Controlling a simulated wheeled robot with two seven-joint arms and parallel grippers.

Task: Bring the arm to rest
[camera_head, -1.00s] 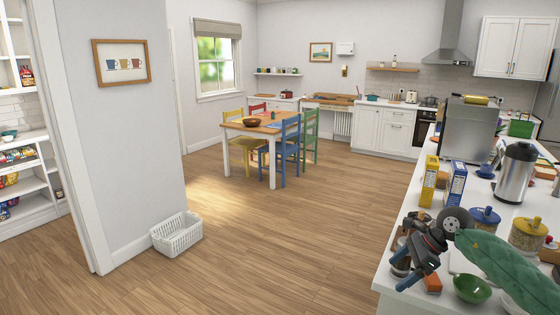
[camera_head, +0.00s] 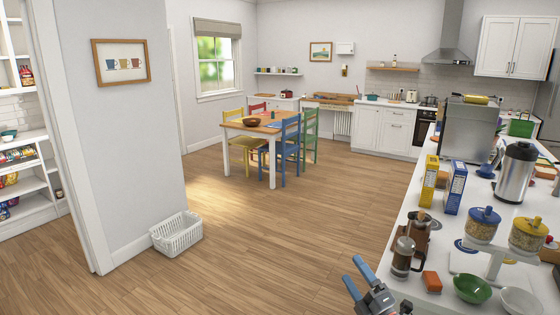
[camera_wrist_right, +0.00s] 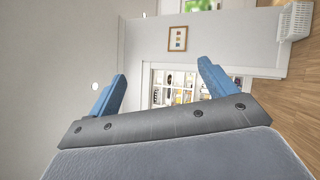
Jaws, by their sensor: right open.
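My right gripper (camera_head: 357,276) shows at the bottom of the head view, left of the counter's front end, with its blue fingers pointing up and to the left. The fingers are apart, and nothing is between them. In the right wrist view the gripper (camera_wrist_right: 163,88) is also open and empty, facing the wall and the shelves beyond. Most of my right arm is out of the head view. My left gripper does not show in either view.
A white basket (camera_head: 176,234) stands on the floor by the wall. The middle floor is clear.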

